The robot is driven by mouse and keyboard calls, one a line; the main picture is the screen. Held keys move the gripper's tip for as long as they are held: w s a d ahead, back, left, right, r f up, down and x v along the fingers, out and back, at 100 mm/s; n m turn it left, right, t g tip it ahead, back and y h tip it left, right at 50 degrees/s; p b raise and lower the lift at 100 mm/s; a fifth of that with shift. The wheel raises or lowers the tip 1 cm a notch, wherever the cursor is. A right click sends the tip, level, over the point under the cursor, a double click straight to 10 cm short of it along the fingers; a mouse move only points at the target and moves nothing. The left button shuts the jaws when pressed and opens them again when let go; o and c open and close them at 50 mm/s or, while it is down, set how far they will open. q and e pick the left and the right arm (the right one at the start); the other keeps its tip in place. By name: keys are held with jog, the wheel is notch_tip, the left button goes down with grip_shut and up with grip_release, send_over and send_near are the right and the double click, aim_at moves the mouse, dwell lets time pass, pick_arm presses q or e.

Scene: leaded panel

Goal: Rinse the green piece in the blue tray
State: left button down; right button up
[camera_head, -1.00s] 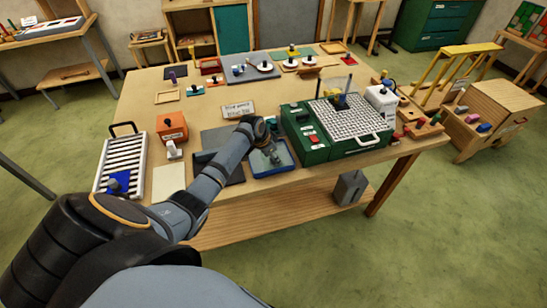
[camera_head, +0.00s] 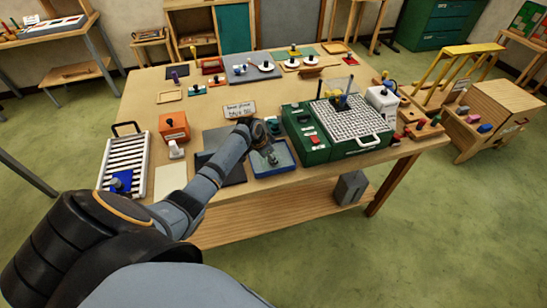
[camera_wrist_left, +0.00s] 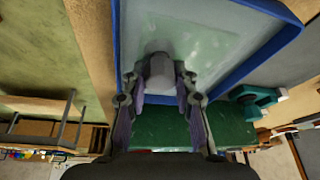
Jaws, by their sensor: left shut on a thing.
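The blue tray (camera_head: 275,175) stands at the front edge of the table, and its blue rim (camera_wrist_left: 262,57) crosses the top of the left wrist view. My left gripper (camera_head: 269,154) reaches into it from above. In the wrist view its fingers (camera_wrist_left: 160,84) are shut on a grey knob (camera_wrist_left: 159,68). A pale green flat patch (camera_wrist_left: 195,38) shows in the tray around the knob; it looks like the green piece, but its edges are faint. I cannot tell how deep it sits. My right gripper is not in view.
A green machine (camera_head: 303,143) with a white grid top (camera_head: 350,122) stands close right of the tray. A dark mat (camera_head: 222,140) lies left of it, with a small sign (camera_head: 239,109) behind. A white rack (camera_head: 124,160) and orange box (camera_head: 174,126) stand further left.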

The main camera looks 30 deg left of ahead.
pick_arm(q)
jog(key=shift+s, duration=0.1)
jog(key=shift+w+d, duration=0.2)
jog(key=shift+w, duration=0.1)
dwell(0.5)
dwell(0.8)
dwell(0.4)
notch_tip(320, 180, up, 5)
jog(key=p, duration=0.5)
jog(key=shift+r, duration=0.1)
dwell(0.4)
dwell(0.6)
jog(key=shift+r, duration=1.45)
